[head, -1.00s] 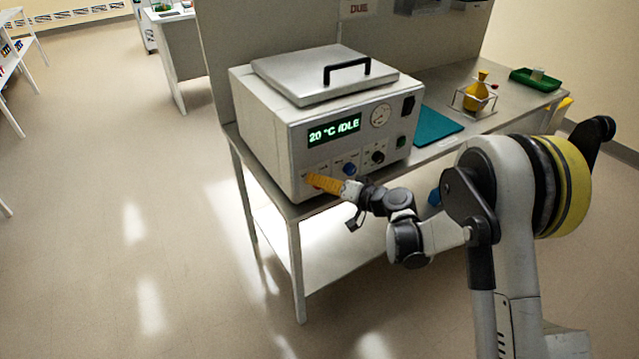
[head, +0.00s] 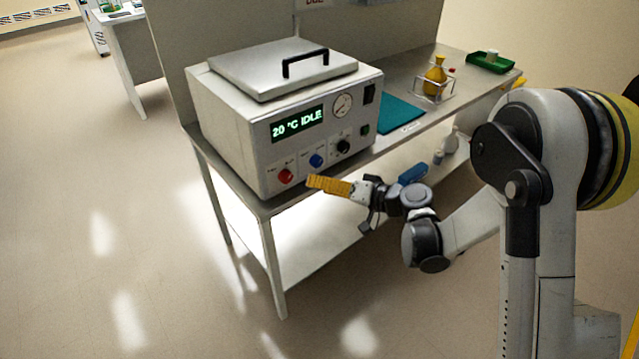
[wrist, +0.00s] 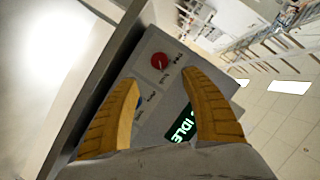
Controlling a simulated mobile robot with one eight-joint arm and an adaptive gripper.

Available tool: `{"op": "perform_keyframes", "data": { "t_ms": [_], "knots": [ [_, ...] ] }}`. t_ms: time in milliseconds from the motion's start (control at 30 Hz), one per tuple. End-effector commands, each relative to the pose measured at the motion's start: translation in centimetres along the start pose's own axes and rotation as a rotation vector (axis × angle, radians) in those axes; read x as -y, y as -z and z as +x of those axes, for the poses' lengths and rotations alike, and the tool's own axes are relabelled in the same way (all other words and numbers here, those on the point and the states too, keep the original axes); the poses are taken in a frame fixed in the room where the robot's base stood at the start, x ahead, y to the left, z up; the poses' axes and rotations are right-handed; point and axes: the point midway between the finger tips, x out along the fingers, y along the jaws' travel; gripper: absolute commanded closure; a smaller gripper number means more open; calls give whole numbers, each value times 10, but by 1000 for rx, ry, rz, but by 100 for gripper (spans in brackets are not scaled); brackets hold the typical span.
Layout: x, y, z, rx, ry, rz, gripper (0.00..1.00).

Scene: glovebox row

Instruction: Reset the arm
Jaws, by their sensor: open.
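My gripper (head: 312,184) has yellow-orange ribbed fingers and stands in front of the lower front of a grey bench machine. In the wrist view my gripper (wrist: 170,95) is open, with nothing between its fingers. The machine (head: 235,135) has a closed lid with a black handle, and its green display (head: 298,123) reads 20 °C IDLE. A red knob (head: 285,176) sits to the left of the fingertips in the head view. It also shows in the wrist view (wrist: 159,61), beyond the fingertips and apart from them.
The machine stands on a steel bench (head: 405,142) with a lower shelf. A teal mat (head: 398,115), a yellow flask (head: 435,78) in a wire stand and a green tray (head: 490,63) lie to the right. The floor (head: 90,200) at left is clear.

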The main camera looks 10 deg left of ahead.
Motion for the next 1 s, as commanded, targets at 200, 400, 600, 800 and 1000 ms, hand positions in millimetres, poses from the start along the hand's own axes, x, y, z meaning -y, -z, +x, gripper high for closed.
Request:
{"op": "perform_keyframes", "data": {
  "t_ms": [200,400,600,800,1000],
  "knots": [
    [0,0,0,1,-2,0,45],
    [13,14,-27,30,-91,-6,45],
    [36,24,-96,88,-301,-15,45],
    [56,12,-180,131,-527,-25,45],
    [70,-20,-268,152,-756,-39,45]
  ]
}}
